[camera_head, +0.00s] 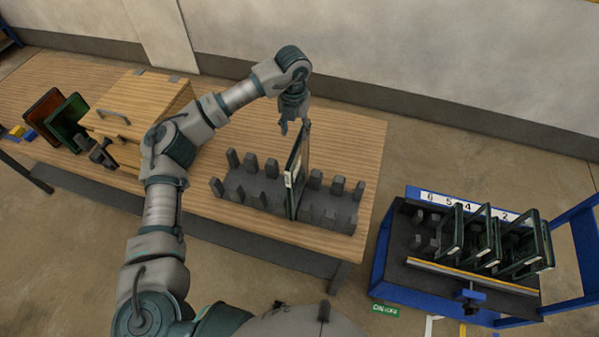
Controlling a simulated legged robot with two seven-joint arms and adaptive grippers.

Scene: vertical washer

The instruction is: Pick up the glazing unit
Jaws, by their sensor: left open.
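A glazing unit (297,170), a dark-edged pane with a small white label, stands upright in a dark slotted rack (262,188) on the wooden table. My left gripper (284,130) hangs just above and a little behind the top of this unit, pointing down. It is open, and I see nothing held in it. I cannot tell whether a fingertip touches the unit's upper edge. My right gripper is not in view.
A wooden box (140,105) with a handle, a green panel (68,120) and a brown panel (44,108) are at the table's left. A blue cart (383,262) with several upright glazing units (482,238) stands at right, separated by floor.

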